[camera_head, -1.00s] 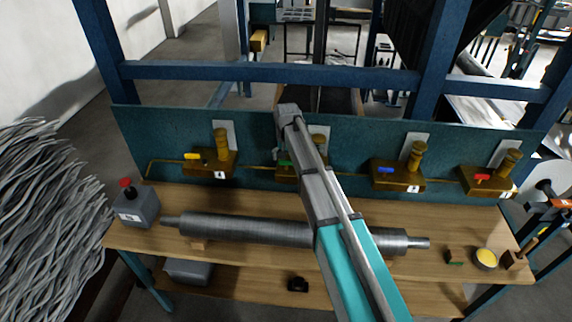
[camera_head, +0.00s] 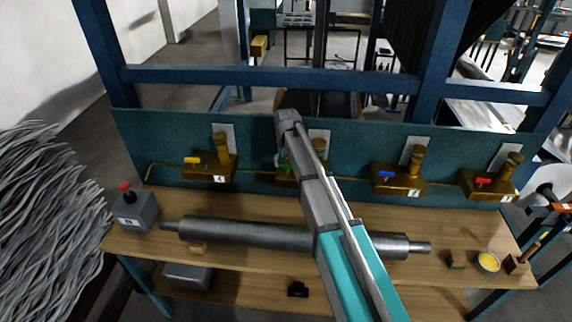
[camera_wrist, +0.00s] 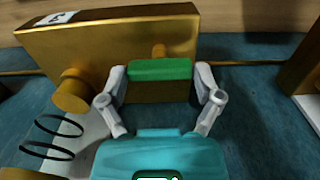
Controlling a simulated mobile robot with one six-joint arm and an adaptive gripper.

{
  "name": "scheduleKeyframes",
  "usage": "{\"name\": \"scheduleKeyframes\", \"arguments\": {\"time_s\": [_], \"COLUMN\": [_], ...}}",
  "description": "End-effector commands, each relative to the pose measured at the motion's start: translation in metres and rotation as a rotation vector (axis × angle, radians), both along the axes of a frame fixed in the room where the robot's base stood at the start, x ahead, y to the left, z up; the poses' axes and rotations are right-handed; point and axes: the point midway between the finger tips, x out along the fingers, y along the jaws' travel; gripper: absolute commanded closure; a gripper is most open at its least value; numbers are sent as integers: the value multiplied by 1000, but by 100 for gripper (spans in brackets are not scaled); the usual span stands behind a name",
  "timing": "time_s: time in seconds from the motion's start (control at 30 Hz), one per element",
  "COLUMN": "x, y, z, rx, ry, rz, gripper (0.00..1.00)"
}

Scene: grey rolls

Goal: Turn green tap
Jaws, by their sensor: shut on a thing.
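The green tap (camera_wrist: 160,69) is a short green bar handle on a brass valve block (camera_wrist: 75,45) in the wrist view. My gripper (camera_wrist: 159,84) has one finger at each end of the handle and is shut on it. The handle lies level across the wrist picture. In the head view only a bit of the green tap (camera_head: 284,163) shows beside my arm, which covers most of its valve block. The fingers are hard to make out there.
Valves with yellow (camera_head: 193,160), blue (camera_head: 383,174) and red (camera_head: 474,181) taps stand along the teal back panel (camera_head: 345,150). A grey roll (camera_head: 240,233) lies on the wooden bench below my arm. A box with a red button (camera_head: 135,208) stands at the left end.

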Motion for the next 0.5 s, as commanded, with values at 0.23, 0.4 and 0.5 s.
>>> {"name": "scheduleKeyframes", "arguments": {"time_s": [0.23,0.4,0.5], "x": [0,0,0], "y": [0,0,0], "z": [0,0,0], "rx": [1,1,0], "ry": [1,1,2], "rz": [34,102,162], "gripper": [65,65,65]}}
